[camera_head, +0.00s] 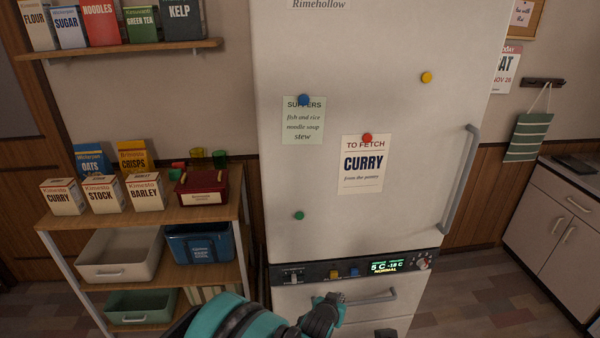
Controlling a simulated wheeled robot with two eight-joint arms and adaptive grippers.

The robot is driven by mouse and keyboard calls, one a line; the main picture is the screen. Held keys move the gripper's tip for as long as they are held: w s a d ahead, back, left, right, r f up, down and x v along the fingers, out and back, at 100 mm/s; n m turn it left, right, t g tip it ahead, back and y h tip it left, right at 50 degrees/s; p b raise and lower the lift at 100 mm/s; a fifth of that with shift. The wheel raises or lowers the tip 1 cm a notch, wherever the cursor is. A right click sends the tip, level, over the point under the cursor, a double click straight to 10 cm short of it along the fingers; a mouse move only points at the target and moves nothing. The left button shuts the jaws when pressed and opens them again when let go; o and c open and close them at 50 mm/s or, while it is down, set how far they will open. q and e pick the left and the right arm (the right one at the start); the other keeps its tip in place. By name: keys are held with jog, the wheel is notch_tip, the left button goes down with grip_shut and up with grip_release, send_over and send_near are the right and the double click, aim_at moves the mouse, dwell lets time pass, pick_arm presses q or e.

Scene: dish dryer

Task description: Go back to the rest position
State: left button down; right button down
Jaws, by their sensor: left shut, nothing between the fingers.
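My left gripper (337,299) shows at the bottom centre, at the end of my teal and black arm. It is shut with nothing in it. In the picture it overlaps the lower front of the white fridge (380,220), just below the control panel and by the left end of the lower drawer handle (378,296). I cannot tell whether it touches the fridge. The fridge door looks closed.
A wooden shelf unit (150,213) with boxes, a red case (203,187) and bins stands left of the fridge. Notes and magnets are on the fridge door. A counter (560,208) stands at the right. Bare floor (470,290) shows between fridge and counter.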

pick_arm(q)
jog(key=s+a+r+n+y, duration=0.35)
jog(key=a+r, duration=0.95)
jog(key=a, duration=0.6)
jog(key=s+a+r+n+g+y, duration=0.1)
jog(key=s+a, duration=0.7)
jog(key=s, duration=0.2)
jog(key=s+a+r+n+g, duration=0.1)
jog(key=s+a+r, duration=0.1)
jog(key=s+a, duration=0.5)
jog(key=s, duration=0.3)
jog(key=shift+a+y, duration=0.35)
